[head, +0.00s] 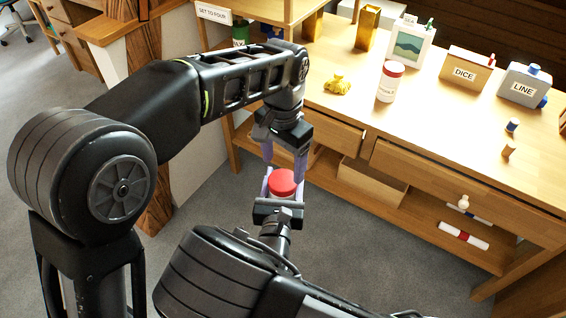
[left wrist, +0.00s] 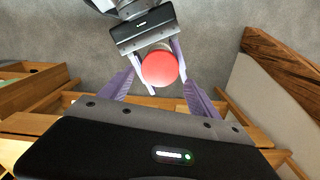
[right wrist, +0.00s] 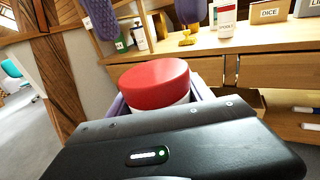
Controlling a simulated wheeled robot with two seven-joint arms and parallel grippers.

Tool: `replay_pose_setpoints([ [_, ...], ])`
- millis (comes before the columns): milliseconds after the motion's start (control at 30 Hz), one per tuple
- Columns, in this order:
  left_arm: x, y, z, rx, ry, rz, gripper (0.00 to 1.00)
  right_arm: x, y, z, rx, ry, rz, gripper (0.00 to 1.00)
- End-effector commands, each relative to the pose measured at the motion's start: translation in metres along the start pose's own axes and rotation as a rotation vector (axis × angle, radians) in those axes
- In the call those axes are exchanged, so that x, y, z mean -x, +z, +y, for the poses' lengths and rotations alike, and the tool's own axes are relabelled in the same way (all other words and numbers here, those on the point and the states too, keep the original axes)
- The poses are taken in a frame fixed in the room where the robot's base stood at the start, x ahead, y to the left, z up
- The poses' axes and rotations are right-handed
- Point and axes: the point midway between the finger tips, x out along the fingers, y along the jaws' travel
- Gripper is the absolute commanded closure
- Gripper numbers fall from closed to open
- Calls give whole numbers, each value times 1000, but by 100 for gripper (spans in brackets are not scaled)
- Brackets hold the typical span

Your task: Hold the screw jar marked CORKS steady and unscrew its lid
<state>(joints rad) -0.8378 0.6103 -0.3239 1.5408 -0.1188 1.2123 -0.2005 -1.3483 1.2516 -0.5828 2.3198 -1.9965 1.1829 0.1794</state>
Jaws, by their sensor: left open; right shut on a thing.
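A jar with a wide red lid (head: 283,182) is held upright in front of the workbench in my right gripper (head: 282,196). The right fingers are shut around its pale body, below the lid. In the right wrist view the red lid (right wrist: 155,82) shows large, with a strip of white body under it. No label is visible on this jar, so I cannot read CORKS. My left gripper (head: 285,163) is open just above the lid, pointing down. In the left wrist view its fingers stand apart on either side of the red lid (left wrist: 160,67), seemingly not touching it.
The workbench (head: 430,120) stands behind, with drawers and a lower shelf. On it are another red-lidded jar (head: 390,82), a yellow lump (head: 337,84), a DICE box (head: 463,74) and a LINE box (head: 525,85). A timber post (head: 145,60) is at the left.

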Motion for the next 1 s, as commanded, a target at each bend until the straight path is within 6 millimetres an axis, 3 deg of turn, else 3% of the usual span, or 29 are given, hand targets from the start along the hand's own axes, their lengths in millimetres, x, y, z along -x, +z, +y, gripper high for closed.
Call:
replay_pose_setpoints([
  [200,27,0,-1,-212,-1,3,29,0,0,0,0,0,-1,100],
  [567,28,0,0,-239,-1,1,29,0,0,0,0,0,-1,100],
  [767,14,1,0,-238,0,-1,29,0,0,0,0,0,-1,100],
  [1000,-21,1,0,-237,1,-2,29,0,0,0,0,0,-1,100],
])
